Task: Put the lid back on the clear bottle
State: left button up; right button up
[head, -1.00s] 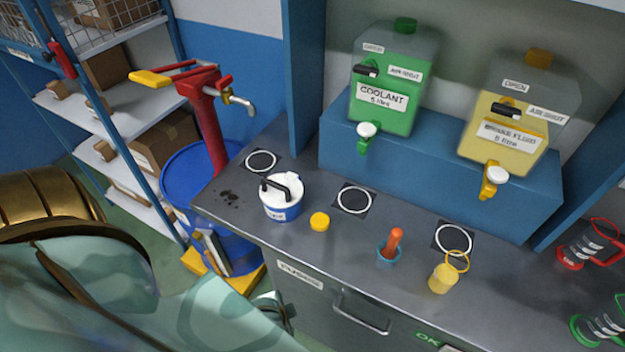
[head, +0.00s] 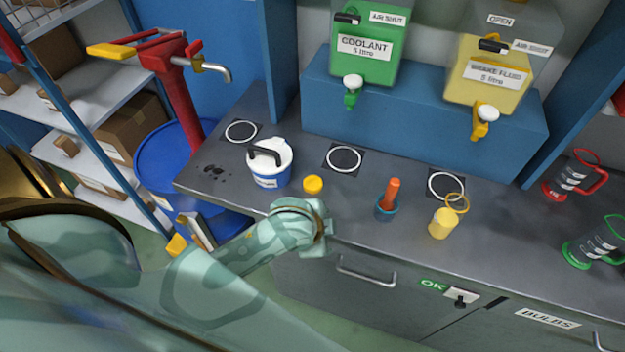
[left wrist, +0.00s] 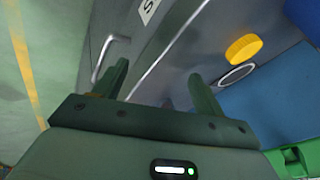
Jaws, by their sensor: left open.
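I cannot make out a clear lidless bottle in either view. My left gripper (head: 320,232) is at the bench's front edge, just nearer than the lid and apart from it. In the left wrist view the two fingers (left wrist: 160,84) are spread with nothing between them. My right gripper is not in view.
A white-and-blue tub (head: 270,165) stands left of the lid. An orange-handled thing in a blue cup (head: 386,208) and a yellow cup with a ring (head: 443,223) are right of it. Green coolant (head: 368,48) and yellow brake fluid (head: 490,75) containers stand behind.

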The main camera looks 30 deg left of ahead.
pick_arm(q)
jog(key=w+d+r+m, duration=0.1)
jog(key=w+d+r+m+g+h, duration=0.1)
jog(key=w, duration=0.1)
jog(key=w+d+r+m, duration=0.1)
jog(key=w+m, duration=0.1)
jog(key=w+r+m+g, duration=0.1)
jog(key=w+a+r+m, duration=0.1)
jog(key=shift+w+a+r+m+g, duration=0.2)
jog(key=shift+w+r+m+g, duration=0.1)
jog(key=shift+w+m+g, duration=0.1)
jog(key=w+a+r+m+g, duration=0.2)
jog(key=a+r, duration=0.2)
jog(key=a, duration=0.1)
notch_tip(320, 180, up, 7)
jog(key=g+y, duration=0.1)
jog(key=y, duration=0.1)
send_over(313, 182)
jog(key=shift+a+f+m, duration=0.1)
jog(key=shift+f+m, duration=0.1)
jog(key=shift+m, duration=0.1)
jog(key=shift+f, duration=0.1)
notch_tip(313, 182, down, 11)
jog(key=b, duration=0.4)
jog(key=shift+w, duration=0.1)
jog(key=shift+f, duration=0.1)
